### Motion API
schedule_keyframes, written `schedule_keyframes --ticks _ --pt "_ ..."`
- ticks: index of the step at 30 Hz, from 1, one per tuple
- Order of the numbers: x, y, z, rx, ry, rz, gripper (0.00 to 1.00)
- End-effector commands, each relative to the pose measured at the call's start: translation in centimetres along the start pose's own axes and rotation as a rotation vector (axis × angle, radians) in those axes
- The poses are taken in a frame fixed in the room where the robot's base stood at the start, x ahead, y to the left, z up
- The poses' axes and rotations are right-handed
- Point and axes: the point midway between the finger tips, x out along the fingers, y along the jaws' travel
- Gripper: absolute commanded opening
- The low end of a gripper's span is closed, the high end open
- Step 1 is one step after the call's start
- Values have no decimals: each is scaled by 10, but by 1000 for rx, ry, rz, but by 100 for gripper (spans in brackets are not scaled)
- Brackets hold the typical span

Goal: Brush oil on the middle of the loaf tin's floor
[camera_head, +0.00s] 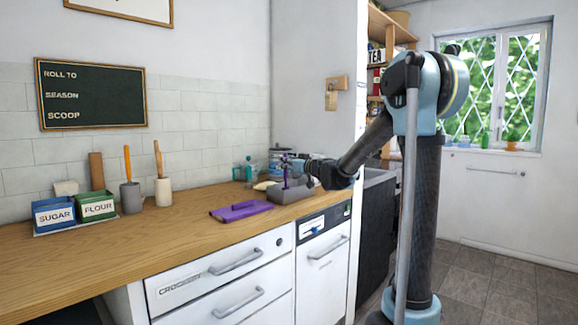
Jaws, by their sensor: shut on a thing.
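The grey loaf tin (289,195) stands on the wooden counter near its right end, at the front edge. My gripper (288,168) is over the tin, reaching in from the right. It is shut on a thin purple upright tool (286,178), likely the brush. The tool's lower end drops behind the tin's front wall, so I cannot tell whether it touches the floor. The tin's floor is hidden from this low angle.
A flat purple item (241,211) lies left of the tin. Small bottles and jars (249,170) stand behind it. Sugar (54,213) and flour (97,206) boxes and two utensil pots (131,197) stand at the left. The counter's front left is clear.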

Motion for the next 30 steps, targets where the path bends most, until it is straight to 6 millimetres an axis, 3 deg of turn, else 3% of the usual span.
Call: schedule_keyframes --ticks 30 --pt "-4 -22 2 0 0 0 0"
